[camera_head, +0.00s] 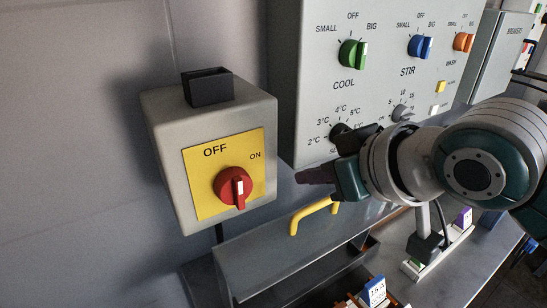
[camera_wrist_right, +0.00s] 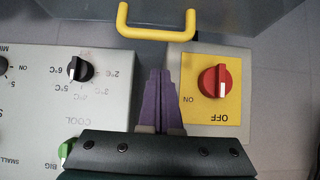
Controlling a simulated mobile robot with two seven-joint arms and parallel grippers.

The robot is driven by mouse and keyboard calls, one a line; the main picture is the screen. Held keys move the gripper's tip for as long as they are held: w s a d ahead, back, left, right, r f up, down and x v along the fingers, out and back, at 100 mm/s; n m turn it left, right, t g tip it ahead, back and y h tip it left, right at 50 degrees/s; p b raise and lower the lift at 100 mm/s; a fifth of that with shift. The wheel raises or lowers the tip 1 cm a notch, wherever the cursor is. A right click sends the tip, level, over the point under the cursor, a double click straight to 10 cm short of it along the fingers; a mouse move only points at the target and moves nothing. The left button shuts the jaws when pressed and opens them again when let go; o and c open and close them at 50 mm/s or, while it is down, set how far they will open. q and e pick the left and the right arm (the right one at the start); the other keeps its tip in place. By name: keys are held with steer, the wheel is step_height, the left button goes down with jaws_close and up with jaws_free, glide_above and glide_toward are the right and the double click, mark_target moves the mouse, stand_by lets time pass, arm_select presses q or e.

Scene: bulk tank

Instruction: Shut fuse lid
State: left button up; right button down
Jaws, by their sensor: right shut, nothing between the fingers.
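The fuse lid (camera_head: 252,258) is a grey panel low in the head view, with a yellow bar handle (camera_head: 313,216) by its upper edge. It looks raised, with a dark hollow below it. In the right wrist view the handle (camera_wrist_right: 157,33) shows at the top. My right gripper (camera_head: 302,176) has its purple fingers together and empty, above the handle and apart from it in the head view. The fingers (camera_wrist_right: 162,78) point toward the handle in the right wrist view, with a small gap in the picture. My left gripper is not in view.
A grey switch box with a red knob (camera_head: 232,187) hangs at the left. A control panel (camera_head: 305,60) with coloured knobs is behind my right arm. A blue and white fuse (camera_head: 376,291) and a white strip (camera_head: 440,256) with a purple piece lie low at the right.

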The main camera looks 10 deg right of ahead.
mark_target(312, 206)
steer(key=b+x, duration=0.1)
steer(key=x, duration=0.3)
steer(key=shift+w+f, duration=0.15)
steer(key=shift+f, duration=0.05)
steer(key=s, duration=0.1)
steer(key=s+p, duration=0.1)
steer(key=s+d, duration=0.1)
steer(key=shift+s+f+p, duration=0.1)
steer(key=shift+f+p, duration=0.15)
steer(key=shift+p, duration=0.05)
steer(key=shift+s+d+f, duration=0.15)
steer(key=shift+s+d, duration=0.05)
steer(key=shift+s, duration=0.15)
